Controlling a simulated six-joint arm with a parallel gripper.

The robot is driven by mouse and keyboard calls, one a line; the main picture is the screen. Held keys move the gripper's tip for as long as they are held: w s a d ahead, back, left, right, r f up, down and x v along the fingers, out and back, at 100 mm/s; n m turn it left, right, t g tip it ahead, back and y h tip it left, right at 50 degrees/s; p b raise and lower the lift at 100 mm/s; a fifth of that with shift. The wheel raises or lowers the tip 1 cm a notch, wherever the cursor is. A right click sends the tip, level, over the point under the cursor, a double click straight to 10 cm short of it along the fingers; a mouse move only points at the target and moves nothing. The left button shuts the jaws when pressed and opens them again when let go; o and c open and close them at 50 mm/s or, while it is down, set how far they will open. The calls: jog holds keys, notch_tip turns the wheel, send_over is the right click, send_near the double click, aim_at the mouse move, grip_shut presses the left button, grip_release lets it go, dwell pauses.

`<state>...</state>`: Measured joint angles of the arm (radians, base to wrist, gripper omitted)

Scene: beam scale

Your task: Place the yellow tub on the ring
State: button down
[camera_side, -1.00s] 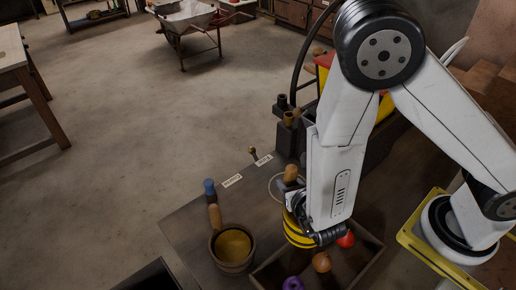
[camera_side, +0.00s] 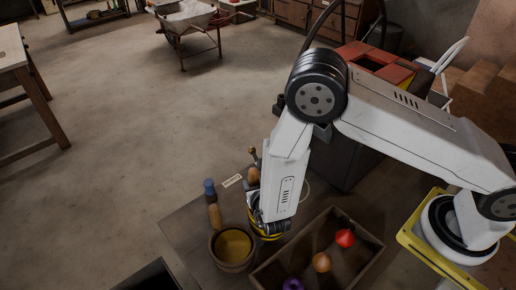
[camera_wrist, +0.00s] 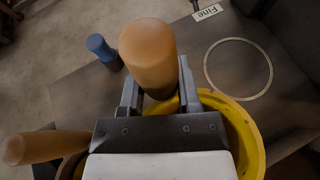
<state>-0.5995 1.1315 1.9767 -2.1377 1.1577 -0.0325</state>
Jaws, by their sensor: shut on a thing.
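The yellow tub (camera_side: 266,237) is beneath my gripper in the side view, mostly covered by the wrist. In the wrist view its yellow rim (camera_wrist: 244,122) curves out to the right of my gripper. My gripper (camera_wrist: 158,88) is shut on the tub's upright wooden handle (camera_wrist: 148,52), which stands between the fingers. The ring (camera_wrist: 238,68) is a thin pale circle on the dark bench, bare and to the upper right of the tub. In the side view only part of the ring (camera_side: 306,192) shows, right of my wrist. Whether the tub touches the bench is unclear.
A brown tub (camera_side: 232,250) with yellowish contents and a wooden handle stands close left of the yellow tub. A blue-topped peg (camera_side: 209,187) is behind it. An open wooden tray (camera_side: 262,272) with red, orange and purple pieces lies to the right. A "Fine" label (camera_wrist: 207,12) is near the ring.

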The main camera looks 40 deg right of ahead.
jog(key=shift+w+f, duration=0.1)
jog(key=shift+f, duration=0.05)
jog(key=shift+w+f, duration=0.15)
jog(key=shift+w, duration=0.05)
jog(key=shift+f, duration=1.7)
jog(key=shift+c, duration=1.6)
grip_release()
jog(key=shift+s+a+r, duration=0.3)
jog(key=shift+s+r, duration=0.05)
jog(key=shift+s, duration=0.1)
jog(key=v, duration=1.1)
